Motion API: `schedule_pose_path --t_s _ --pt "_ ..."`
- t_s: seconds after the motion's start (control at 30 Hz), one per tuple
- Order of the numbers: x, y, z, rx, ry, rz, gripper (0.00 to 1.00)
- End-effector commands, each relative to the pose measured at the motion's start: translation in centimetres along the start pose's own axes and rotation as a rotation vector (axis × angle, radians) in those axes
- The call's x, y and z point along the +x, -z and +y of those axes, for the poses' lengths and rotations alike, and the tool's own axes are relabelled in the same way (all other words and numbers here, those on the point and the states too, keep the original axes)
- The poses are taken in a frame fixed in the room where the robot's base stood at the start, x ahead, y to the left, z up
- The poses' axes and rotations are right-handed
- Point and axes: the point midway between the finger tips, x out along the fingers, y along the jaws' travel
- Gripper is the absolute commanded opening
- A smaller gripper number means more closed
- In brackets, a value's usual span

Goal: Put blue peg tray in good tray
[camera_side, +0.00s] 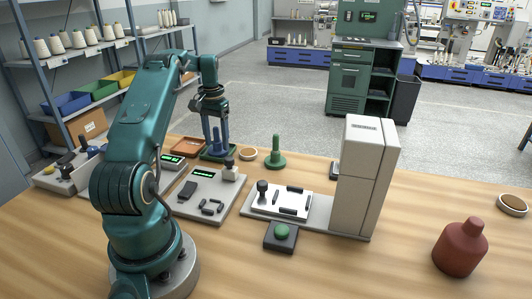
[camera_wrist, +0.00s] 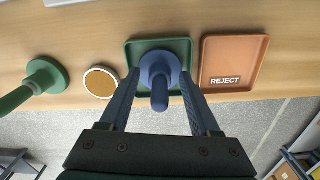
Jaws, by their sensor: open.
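A blue peg (camera_wrist: 159,80) with a round base stands in the green tray (camera_wrist: 187,44), whose label, if any, is not visible. The green tray also shows in the side view (camera_side: 233,156), below my gripper. My gripper (camera_side: 216,150) points down over this tray. In the wrist view its two fingers (camera_wrist: 158,88) are spread on either side of the peg, with gaps visible between the fingers and its post. The peg is partly hidden among the fingers in the side view.
An orange tray marked REJECT (camera_wrist: 232,50) lies right beside the green tray in the wrist view. A round tan dish (camera_wrist: 101,82) and a green peg (camera_wrist: 44,78) stand to its left. A tall white machine (camera_side: 364,180) rises from the bench.

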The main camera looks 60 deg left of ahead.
Motion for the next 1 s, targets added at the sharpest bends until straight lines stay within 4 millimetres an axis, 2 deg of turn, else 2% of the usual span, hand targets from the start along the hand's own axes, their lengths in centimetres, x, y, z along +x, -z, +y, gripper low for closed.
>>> schedule_pose_path --t_s 0.3,0.7,0.77,0.87,1.0 --pt "-5.1 0.1 -0.1 -0.001 0.003 0.005 0.63" --pt "-7.5 0.1 0.3 0.005 0.002 0.004 0.63" --pt "-8.1 0.2 1.1 0.018 0.005 0.012 0.63" --pt "-9.9 0.3 3.7 0.056 0.015 0.038 0.63" --pt "-13.3 -0.7 9.1 0.136 0.028 0.100 0.63"
